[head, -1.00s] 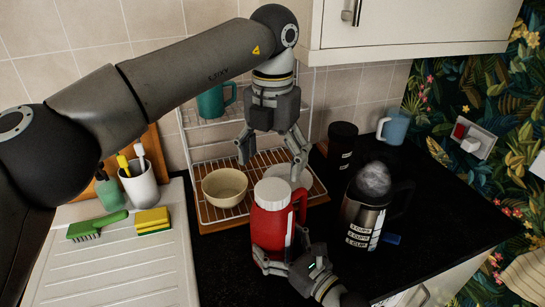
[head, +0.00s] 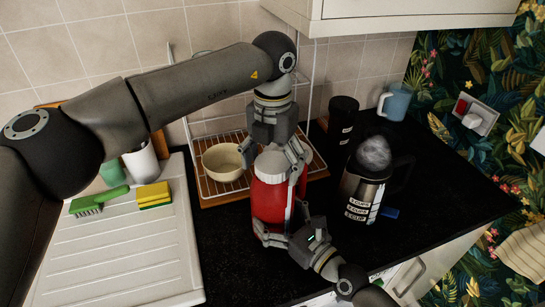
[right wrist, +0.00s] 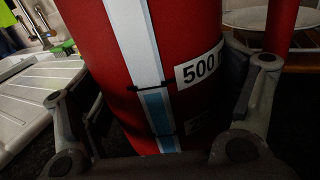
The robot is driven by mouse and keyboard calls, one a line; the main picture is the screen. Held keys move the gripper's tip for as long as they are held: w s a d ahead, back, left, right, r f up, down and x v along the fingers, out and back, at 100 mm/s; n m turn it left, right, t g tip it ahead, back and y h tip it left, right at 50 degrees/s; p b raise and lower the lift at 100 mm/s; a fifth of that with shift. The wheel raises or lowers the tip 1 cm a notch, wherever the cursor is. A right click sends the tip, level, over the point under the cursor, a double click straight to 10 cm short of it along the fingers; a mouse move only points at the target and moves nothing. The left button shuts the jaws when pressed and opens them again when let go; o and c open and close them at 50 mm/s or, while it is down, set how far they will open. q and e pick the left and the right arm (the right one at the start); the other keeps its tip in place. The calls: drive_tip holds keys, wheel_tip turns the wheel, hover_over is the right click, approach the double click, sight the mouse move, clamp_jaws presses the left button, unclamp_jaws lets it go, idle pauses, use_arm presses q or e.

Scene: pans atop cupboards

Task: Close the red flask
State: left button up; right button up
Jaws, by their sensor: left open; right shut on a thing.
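The red flask (head: 269,203) stands upright on the black counter, with a white lid (head: 271,167) at its top. I cannot tell whether the lid is screwed tight. My left gripper (head: 272,160) points down over the flask, open, with a finger on either side of the lid. I cannot tell whether its fingers touch the lid. My right gripper (head: 288,238) is shut on the flask's lower body from the front right. In the right wrist view, the flask (right wrist: 150,75) fills the space between the fingers and shows a white-and-blue stripe and a "500" label.
A wire rack with a cream bowl (head: 222,162) stands behind the flask. A metal kettle (head: 360,197) stands to the right, with a black canister (head: 342,122) and a blue mug (head: 396,102) behind. A brush (head: 98,201) and sponge (head: 154,195) lie on the drainer.

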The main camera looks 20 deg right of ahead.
use_arm(q)
drive_tip(key=c, duration=1.1)
drive_tip(key=shift+a+m, duration=0.1)
drive_tip(key=shift+m, duration=0.9)
use_arm(e)
drive_tip(key=shift+a, duration=0.1)
use_arm(q)
drive_tip(key=o, duration=1.2)
drive_tip(key=shift+f, duration=0.1)
drive_tip(key=shift+o, duration=0.2)
wheel_tip(320, 180, up, 12)
